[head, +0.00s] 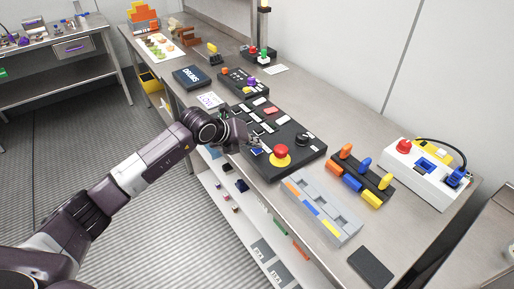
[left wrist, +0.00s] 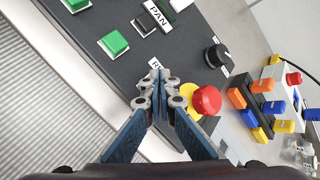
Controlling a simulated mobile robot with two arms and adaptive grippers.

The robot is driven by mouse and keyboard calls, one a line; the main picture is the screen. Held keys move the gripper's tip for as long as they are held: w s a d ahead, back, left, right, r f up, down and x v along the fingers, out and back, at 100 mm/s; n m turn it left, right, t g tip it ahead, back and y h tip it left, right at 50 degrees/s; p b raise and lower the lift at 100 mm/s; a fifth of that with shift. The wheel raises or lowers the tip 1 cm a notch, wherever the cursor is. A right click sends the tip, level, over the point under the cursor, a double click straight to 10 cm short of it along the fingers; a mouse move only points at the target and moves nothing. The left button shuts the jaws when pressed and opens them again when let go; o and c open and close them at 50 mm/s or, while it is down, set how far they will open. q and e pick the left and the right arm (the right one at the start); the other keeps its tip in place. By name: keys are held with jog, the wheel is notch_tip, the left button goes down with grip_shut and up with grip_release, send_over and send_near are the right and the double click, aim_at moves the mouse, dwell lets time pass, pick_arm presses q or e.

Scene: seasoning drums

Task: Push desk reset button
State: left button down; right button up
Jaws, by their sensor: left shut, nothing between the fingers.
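A black control panel (head: 292,167) lies on the long metal desk, and it fills much of the left wrist view (left wrist: 115,70). A white label (left wrist: 155,63) on it, starting with "RE", is partly covered by my left gripper. My left gripper (head: 252,145) is shut and empty over the panel's near edge; its fingertips (left wrist: 160,82) are just by that label. Any button under the fingertips is hidden in the wrist view. A red mushroom button (head: 281,152) on a yellow base is just right of the gripper, and shows in the wrist view (left wrist: 207,99). My right gripper is not in view.
A black knob (head: 303,139) is on the panel. A grey tray (head: 318,211), a block of coloured levers (head: 361,175) and a white box (head: 428,170) with a red button stand to the right. Shelves are below the desk edge.

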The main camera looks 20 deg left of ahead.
aim_at(255, 150)
pick_arm(q)
jog(key=shift+r+p, duration=0.35)
jog(key=shift+r, duration=0.4)
jog(key=shift+r+p, duration=1.5)
jog(key=shift+r, duration=1)
